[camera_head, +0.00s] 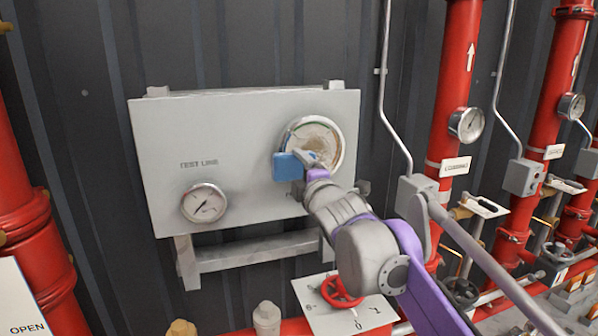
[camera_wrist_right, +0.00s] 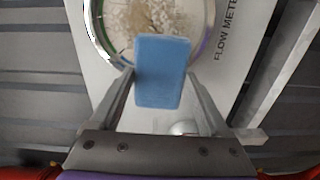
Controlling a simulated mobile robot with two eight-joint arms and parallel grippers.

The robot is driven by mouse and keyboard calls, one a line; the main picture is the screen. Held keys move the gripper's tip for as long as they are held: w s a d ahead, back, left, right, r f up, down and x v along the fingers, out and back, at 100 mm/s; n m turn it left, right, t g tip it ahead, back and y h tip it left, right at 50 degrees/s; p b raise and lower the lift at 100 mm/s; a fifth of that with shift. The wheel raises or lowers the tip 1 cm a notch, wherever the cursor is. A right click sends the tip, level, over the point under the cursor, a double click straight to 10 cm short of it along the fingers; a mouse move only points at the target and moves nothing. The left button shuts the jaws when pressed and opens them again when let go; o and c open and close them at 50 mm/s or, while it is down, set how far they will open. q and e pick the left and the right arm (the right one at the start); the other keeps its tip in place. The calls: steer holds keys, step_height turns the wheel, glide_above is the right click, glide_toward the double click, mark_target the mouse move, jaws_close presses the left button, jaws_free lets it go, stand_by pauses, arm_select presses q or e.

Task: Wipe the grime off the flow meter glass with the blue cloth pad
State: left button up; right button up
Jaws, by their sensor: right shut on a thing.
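The flow meter (camera_head: 327,131) is a large round gauge at the upper right of a light grey panel. Brown grime shows on its glass, also in the right wrist view (camera_wrist_right: 117,22). My right gripper (camera_head: 307,160) is shut on the blue cloth pad (camera_head: 288,167). The pad (camera_wrist_right: 161,72) sits between the two fingers in the right wrist view. It overlaps the lower left part of the meter's rim in the head view; whether it touches the glass I cannot tell. My left gripper is not in view.
The grey panel (camera_head: 230,140) also carries a smaller gauge (camera_head: 204,203) at its lower left. Red pipes with gauges (camera_head: 467,124) stand to the right. A thick red pipe (camera_head: 28,220) stands at the left.

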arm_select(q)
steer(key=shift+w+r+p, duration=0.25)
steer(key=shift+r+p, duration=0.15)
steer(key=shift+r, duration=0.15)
arm_select(e)
steer(key=shift+x, duration=0.95)
steer(key=shift+w+d+f+b, duration=0.1)
steer(key=shift+d+f+b, duration=0.1)
steer(key=shift+b, duration=0.2)
steer(key=shift+w+d+b, duration=0.1)
steer(key=shift+d+b, duration=0.3)
steer(key=shift+b, duration=0.15)
steer(key=shift+d+b, duration=0.35)
steer(key=shift+b, duration=0.15)
steer(key=shift+w+d+b, duration=0.3)
steer(key=shift+d+b, duration=0.4)
steer(key=shift+d, duration=0.1)
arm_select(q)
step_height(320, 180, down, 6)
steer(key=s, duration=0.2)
arm_select(e)
steer(key=shift+d+r, duration=0.15)
steer(key=shift+r, duration=0.05)
